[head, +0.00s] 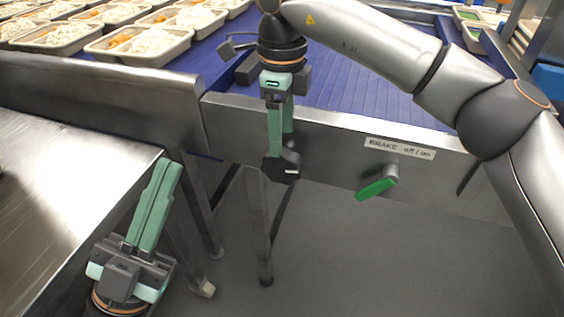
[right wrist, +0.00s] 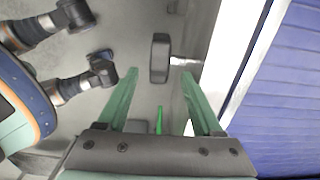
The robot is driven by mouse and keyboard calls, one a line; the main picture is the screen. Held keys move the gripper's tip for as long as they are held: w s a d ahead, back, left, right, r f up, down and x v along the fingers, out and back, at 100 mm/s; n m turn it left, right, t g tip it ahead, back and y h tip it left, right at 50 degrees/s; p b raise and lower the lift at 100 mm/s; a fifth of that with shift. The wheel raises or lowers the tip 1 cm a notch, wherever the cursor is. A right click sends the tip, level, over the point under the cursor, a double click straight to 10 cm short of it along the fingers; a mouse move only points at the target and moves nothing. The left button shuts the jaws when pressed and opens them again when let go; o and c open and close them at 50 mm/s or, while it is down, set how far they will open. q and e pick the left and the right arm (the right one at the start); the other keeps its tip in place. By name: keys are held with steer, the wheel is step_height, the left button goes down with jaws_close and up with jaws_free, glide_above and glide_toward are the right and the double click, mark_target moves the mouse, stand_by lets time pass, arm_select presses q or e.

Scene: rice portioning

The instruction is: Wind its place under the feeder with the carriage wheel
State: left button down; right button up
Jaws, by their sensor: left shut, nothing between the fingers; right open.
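A dark block-shaped handle (head: 283,167) sits at the front rail of the blue conveyor in the head view. In the right wrist view this handle (right wrist: 160,58) stands on a short metal shaft from the rail; I cannot make out a full wheel. My right gripper (head: 279,150) points down over it, open. In the right wrist view its fingertips (right wrist: 160,73) lie either side of the handle, with gaps; I cannot tell how deep the handle is between them. My left gripper (head: 171,166) is shut and empty beside the steel table, pointing up. The feeder cannot be identified.
A green brake lever (head: 376,188) sticks out of the rail below a brake label (head: 400,148), right of the handle. Several filled food trays (head: 140,42) stand at the back left. A steel table (head: 60,190) fills the left. The floor in front is clear.

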mark_target(282, 158)
step_height(282, 158, down, 7)
steer(key=shift+r+b, duration=0.15)
steer(key=shift+b, duration=0.6)
jaws_close()
